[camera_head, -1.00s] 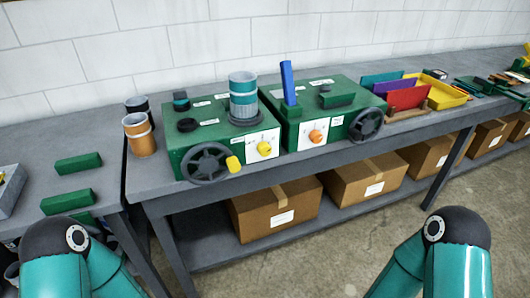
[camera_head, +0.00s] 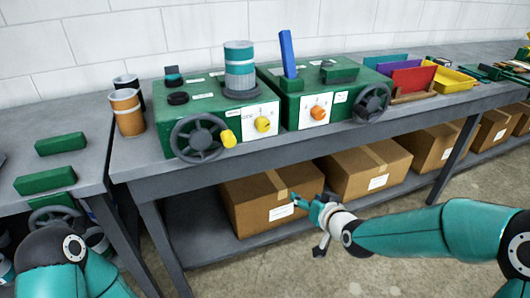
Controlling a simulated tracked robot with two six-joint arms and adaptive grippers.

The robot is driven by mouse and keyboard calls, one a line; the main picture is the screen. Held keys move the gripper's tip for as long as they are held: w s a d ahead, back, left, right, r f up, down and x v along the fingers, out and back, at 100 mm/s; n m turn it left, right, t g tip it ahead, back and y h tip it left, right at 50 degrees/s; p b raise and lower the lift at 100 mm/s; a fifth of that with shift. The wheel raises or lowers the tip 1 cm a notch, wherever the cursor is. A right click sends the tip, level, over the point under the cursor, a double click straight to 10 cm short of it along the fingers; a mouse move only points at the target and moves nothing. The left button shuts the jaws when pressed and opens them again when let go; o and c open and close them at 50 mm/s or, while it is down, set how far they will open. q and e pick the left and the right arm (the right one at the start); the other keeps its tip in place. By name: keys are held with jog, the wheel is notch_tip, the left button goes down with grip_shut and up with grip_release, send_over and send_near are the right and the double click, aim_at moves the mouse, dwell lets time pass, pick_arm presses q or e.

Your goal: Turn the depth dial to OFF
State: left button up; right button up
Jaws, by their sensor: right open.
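Two dials show on the fronts of two green machines. A yellow dial (camera_head: 263,124) sits on a white plate on the left machine (camera_head: 190,140). An orange dial (camera_head: 318,113) sits on a white plate on the right machine (camera_head: 290,108). The lettering is too small to read, so I cannot tell which is the depth dial or where OFF is. My right gripper (camera_head: 309,217) is open and empty, in front of the bench below the dials, apart from both. Of my left arm only a teal link shows at the lower left; its gripper is out of view.
A handwheel (camera_head: 199,138) with a yellow knob stands out left of the yellow dial. Another handwheel (camera_head: 371,102) is right of the orange dial. The grey bench (camera_head: 160,168) has a front edge above cardboard boxes (camera_head: 258,215). Cans (camera_head: 126,112) stand at left.

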notch_tip(320, 180, up, 9)
jog(key=a+t+y+b, duration=0.1)
jog(key=a+t+b, duration=0.15)
jog(key=b, duration=0.25)
jog(key=n+t+y+b, duration=0.2)
jog(key=b, duration=0.1)
send_near(265, 128)
pick_arm(q)
notch_tip(265, 128, down, 9)
jog(key=p, duration=0.2)
pick_arm(e)
jog(key=shift+h, duration=0.3)
jog(key=x, duration=0.9)
jog(key=shift+w+a+r, duration=0.15)
jog(key=shift+w+a, duration=0.05)
jog(key=shift+a, duration=0.05)
pick_arm(q)
jog(key=shift+r, duration=0.15)
pick_arm(e)
jog(key=c, duration=1.1)
jog(key=shift+c, duration=0.2)
